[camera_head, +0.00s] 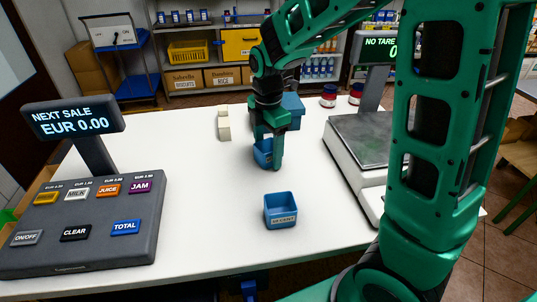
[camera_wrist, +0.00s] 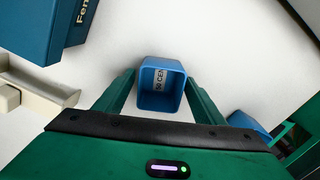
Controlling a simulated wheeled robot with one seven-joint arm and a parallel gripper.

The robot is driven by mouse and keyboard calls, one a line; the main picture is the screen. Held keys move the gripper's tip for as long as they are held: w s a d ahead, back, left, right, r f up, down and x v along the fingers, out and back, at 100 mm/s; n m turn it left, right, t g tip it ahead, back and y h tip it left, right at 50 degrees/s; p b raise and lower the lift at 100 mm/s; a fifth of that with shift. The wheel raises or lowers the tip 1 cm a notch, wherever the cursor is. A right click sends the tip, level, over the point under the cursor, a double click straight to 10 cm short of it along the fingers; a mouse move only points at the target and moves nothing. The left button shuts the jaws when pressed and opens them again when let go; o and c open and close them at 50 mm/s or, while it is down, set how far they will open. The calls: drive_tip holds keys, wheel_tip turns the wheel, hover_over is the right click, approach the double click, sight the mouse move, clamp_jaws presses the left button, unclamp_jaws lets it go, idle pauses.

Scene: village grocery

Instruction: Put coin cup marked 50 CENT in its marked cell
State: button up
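A blue square cup (camera_wrist: 162,102) sits between the two fingers of my gripper (camera_wrist: 162,85) in the wrist view. Its label reads "50 CEN", partly cut off. The fingers lie close against both sides and look shut on it. In the head view the cup (camera_head: 262,155) is partly hidden by my gripper (camera_head: 270,160); I cannot tell whether it touches the counter. A second blue cup (camera_head: 281,210) stands upright nearer the front, its label too small to read surely. No marked cell can be made out.
A blue box (camera_head: 292,104) stands behind my gripper, with a cream block (camera_head: 223,124) to its left. The scale (camera_head: 362,140) is at right and the till keypad (camera_head: 82,222) at left. The white counter (camera_head: 205,210) between the keypad and the cups is clear.

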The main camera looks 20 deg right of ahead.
drive_tip(key=c, duration=0.9)
drive_tip(key=shift+r, duration=0.15)
drive_tip(key=shift+r, duration=0.6)
wheel_tip(320, 180, up, 3)
drive_tip(key=shift+f, duration=0.1)
drive_tip(key=s+a+r, duration=0.6)
drive_tip(key=a, duration=0.3)
drive_tip(key=shift+s+a+r, duration=0.3)
drive_tip(key=shift+s+r, duration=0.05)
drive_tip(key=shift+r, duration=0.05)
